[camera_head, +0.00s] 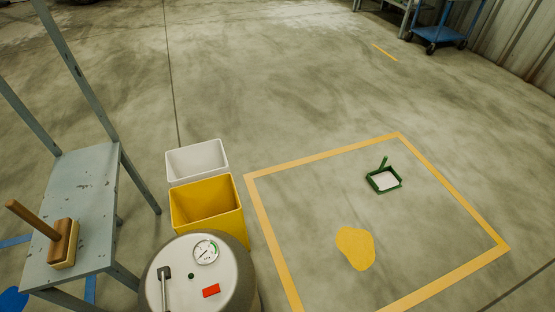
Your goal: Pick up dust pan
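The dust pan (370,184) is small, with a green rim and a short green handle that points up and back. It lies on the concrete floor inside a yellow taped square, toward the square's back right. Something white fills its middle; I cannot tell whether that is its inner surface or contents. Nothing touches the dust pan. My gripper is not in view.
A yellow patch (355,248) lies inside the taped square (322,154). A yellow bin (208,212), a white bin (197,160) and a round gauge-topped vessel (180,274) stand left of it. A metal bench (88,180) holds a wooden-handled brush (62,243). A blue cart (437,33) stands far back; the middle floor is clear.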

